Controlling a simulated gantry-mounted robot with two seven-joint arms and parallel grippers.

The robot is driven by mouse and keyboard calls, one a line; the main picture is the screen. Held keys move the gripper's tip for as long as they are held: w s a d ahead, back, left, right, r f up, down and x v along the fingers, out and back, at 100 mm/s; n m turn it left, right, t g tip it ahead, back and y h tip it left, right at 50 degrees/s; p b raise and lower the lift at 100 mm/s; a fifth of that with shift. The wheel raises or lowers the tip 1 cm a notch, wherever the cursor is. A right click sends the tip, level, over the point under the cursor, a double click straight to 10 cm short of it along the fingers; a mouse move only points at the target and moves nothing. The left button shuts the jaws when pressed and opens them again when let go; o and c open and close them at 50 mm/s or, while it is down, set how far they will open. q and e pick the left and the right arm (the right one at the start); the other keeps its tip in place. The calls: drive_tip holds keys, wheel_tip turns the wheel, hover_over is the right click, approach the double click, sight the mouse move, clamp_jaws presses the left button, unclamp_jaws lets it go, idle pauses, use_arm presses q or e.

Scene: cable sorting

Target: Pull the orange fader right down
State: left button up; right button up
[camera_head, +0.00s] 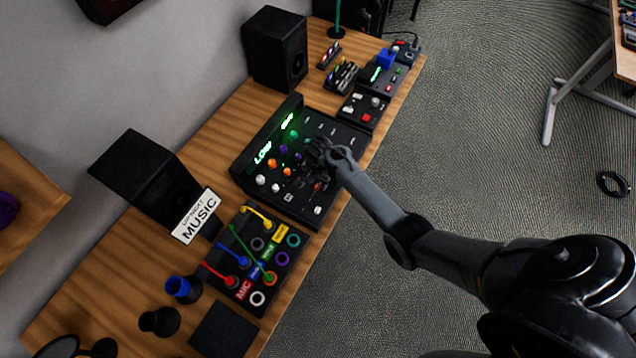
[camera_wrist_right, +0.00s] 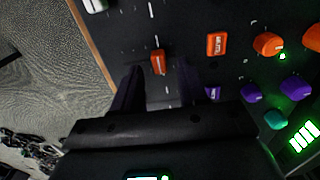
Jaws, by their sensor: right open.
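The orange fader (camera_wrist_right: 158,62) is a small upright cap on a slotted track of the black mixer (camera_head: 241,170). In the right wrist view it stands between and just beyond the fingertips of my right gripper (camera_wrist_right: 159,76). The fingers are apart on either side of it, with dark gaps visible, so I see no grip on it. In the head view my right gripper (camera_head: 322,156) is over the mixer's right part and partly hides the faders there. My left gripper is in neither view.
Beside the fader are an orange button (camera_wrist_right: 217,44), an orange knob (camera_wrist_right: 268,43) and a purple knob (camera_wrist_right: 251,93). A white fader cap (camera_wrist_right: 95,4) is at the top left. A patch box with coloured cables (camera_head: 243,291) and speakers (camera_head: 275,48) stand around the mixer.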

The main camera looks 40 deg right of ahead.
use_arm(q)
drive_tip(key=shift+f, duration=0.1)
use_arm(e)
drive_tip(key=shift+f, duration=0.5)
